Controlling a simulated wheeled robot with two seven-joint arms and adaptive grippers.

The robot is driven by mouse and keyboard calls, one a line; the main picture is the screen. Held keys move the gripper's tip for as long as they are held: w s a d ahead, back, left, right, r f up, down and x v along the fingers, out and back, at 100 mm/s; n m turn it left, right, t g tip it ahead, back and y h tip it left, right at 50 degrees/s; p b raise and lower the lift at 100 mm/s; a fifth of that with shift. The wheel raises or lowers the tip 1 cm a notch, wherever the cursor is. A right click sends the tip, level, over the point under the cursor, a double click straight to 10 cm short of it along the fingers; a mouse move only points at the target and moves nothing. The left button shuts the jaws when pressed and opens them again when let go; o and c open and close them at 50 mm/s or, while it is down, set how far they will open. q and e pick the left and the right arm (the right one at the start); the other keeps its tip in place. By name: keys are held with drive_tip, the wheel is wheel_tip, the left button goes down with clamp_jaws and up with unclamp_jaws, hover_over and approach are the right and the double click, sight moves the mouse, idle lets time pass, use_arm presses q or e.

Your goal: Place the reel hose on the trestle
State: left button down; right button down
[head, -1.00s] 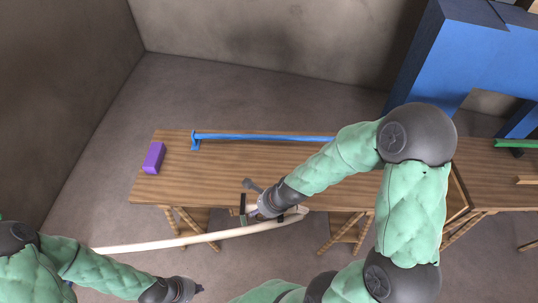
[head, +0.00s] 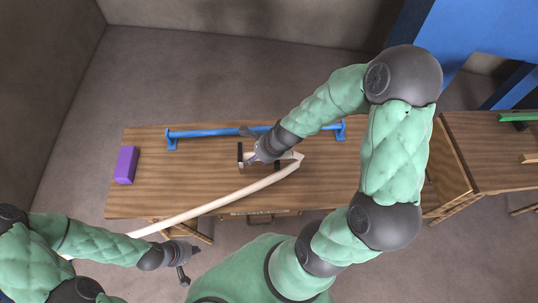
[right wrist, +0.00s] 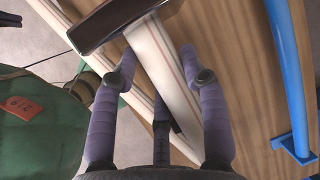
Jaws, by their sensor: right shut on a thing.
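The reel hose (head: 222,199) is a long cream band. It runs from the lower left across the front table edge to my right gripper (head: 250,153). In the right wrist view the hose (right wrist: 160,72) has thin red stripes and passes between the fingers of my right gripper (right wrist: 158,62), which is shut on it. A dark end piece sits across the hose there. The blue trestle (head: 205,132), a low rail on two feet, stands on the table behind the gripper. It also shows in the right wrist view (right wrist: 288,72). My left gripper (head: 187,264) is open and empty before the table.
The wooden table (head: 150,200) carries a purple block (head: 125,165) at its left end. A second table (head: 490,150) with a green bar (head: 518,117) stands at the right. A large blue frame (head: 475,30) rises at the back right. Bare wood lies around the trestle.

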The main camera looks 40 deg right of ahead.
drive_tip(key=w+d+f+b, duration=0.1)
drive_tip(key=d+f, duration=0.1)
drive_tip(key=w+d+f+b, duration=0.1)
drive_tip(key=d+f, duration=0.1)
drive_tip(key=d, duration=0.1)
drive_tip(key=w+d+f+b, duration=0.1)
drive_tip(key=d+f+b, duration=0.1)
drive_tip(key=f, duration=0.1)
drive_tip(key=shift+d, duration=0.4)
drive_tip(key=shift+w+d+f+b, duration=0.1)
drive_tip(key=shift+d+f+b, duration=0.1)
drive_tip(key=shift+f+b, duration=0.1)
drive_tip(key=shift+d+f+b, duration=0.1)
drive_tip(key=shift+f+b, duration=0.9)
drive_tip(key=shift+f, duration=0.55)
drive_tip(key=shift+f, duration=0.15)
drive_tip(key=c, duration=0.7)
unclamp_jaws()
drive_tip(key=shift+o, duration=0.2)
